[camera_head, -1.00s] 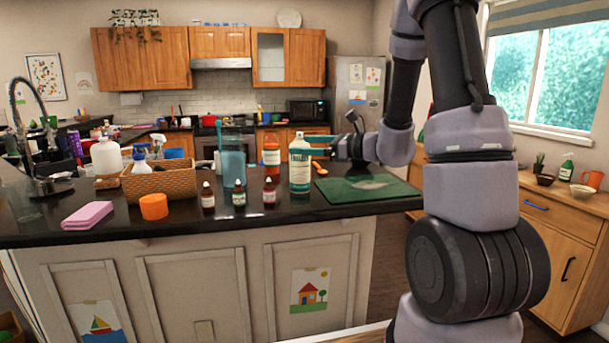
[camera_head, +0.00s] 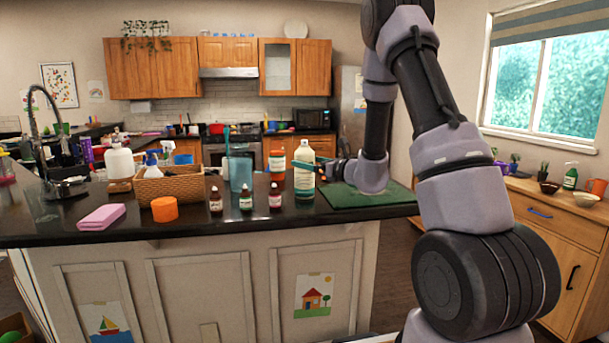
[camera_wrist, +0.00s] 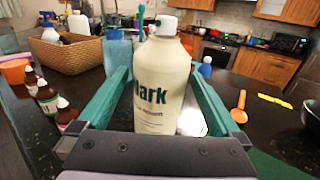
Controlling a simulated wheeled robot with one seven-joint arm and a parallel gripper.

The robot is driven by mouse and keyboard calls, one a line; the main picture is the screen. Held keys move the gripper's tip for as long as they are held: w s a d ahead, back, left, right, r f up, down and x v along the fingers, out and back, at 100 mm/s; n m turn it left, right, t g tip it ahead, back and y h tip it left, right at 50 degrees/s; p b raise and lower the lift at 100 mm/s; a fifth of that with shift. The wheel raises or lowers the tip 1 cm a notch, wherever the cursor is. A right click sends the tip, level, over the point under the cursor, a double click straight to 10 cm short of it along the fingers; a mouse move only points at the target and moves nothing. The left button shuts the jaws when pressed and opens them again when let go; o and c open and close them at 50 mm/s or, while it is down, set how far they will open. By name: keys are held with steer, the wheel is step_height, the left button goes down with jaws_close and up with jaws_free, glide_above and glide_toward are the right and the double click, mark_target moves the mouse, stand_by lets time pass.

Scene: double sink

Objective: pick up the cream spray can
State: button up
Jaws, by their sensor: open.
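The cream spray can (camera_head: 305,183), with a white cap and dark green lettering, stands upright on the dark counter in the head view. In the wrist view the can (camera_wrist: 160,105) fills the middle, between the two teal fingers of my gripper (camera_wrist: 158,72). The fingers are open, one on each side of the can. A narrow gap seems to show on the right side; contact on the left is unclear. The can's base is hidden behind my gripper's palm. In the head view my gripper (camera_head: 318,167) is low, at the can's height.
Small dropper bottles (camera_head: 245,199) and a teal cup (camera_head: 240,174) stand left of the can. An orange bottle (camera_head: 277,160) is just behind. A wicker basket (camera_head: 170,186) is farther left. A green mat (camera_head: 350,202) lies to the right, under my forearm.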

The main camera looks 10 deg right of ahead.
steer(key=shift+x, duration=1.1)
jaws_close()
